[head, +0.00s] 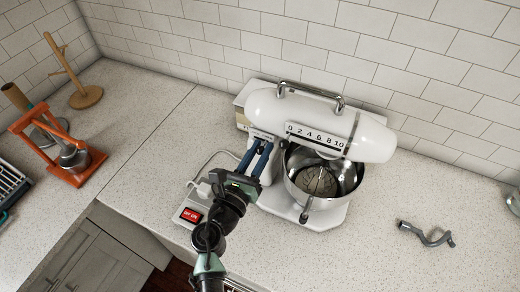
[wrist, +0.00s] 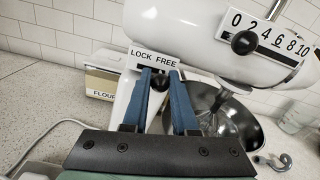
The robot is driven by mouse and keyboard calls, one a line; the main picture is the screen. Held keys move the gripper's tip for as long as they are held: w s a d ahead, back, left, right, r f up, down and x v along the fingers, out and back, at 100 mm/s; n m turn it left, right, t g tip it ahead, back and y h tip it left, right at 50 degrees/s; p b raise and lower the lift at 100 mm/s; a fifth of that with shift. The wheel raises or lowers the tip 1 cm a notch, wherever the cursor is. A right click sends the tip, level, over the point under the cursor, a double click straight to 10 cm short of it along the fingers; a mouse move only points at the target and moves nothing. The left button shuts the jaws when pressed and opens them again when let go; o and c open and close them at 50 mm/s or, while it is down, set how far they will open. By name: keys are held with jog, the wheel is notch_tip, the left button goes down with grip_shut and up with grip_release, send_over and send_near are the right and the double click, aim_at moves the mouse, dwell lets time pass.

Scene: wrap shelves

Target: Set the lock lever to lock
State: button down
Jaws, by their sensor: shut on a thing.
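A white stand mixer (head: 318,122) stands on the counter, with its silver bowl (head: 347,185) under the head. Its LOCK FREE label (wrist: 154,57) sits on the neck below the head, with a dark slot under it. The black knob of the lock lever (wrist: 160,83) is below the label, roughly under its middle to right part, nearer the FREE word. My gripper (wrist: 162,76) has its two blue fingers on either side of this knob and is shut on it. In the head view my gripper (head: 262,143) reaches the mixer's neck from the front left and hides the lever.
A speed knob (wrist: 243,42) is on the mixer's number scale. A flour box (wrist: 100,82) stands behind. A power strip with a red switch (head: 191,215) and its cord lie at the left. A metal dough hook (head: 427,234) lies at the right. An orange-framed press (head: 62,150) stands far left.

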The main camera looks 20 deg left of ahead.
dwell(0.6)
jog(key=shift+a, duration=1.5)
jog(key=c, duration=0.7)
grip_release()
jog(key=shift+a, duration=0.1)
jog(key=shift+s, duration=0.25)
jog(key=b, duration=0.3)
send_near(255, 135)
jog(key=shift+s+a, duration=0.1)
jog(key=shift+s, duration=3.45)
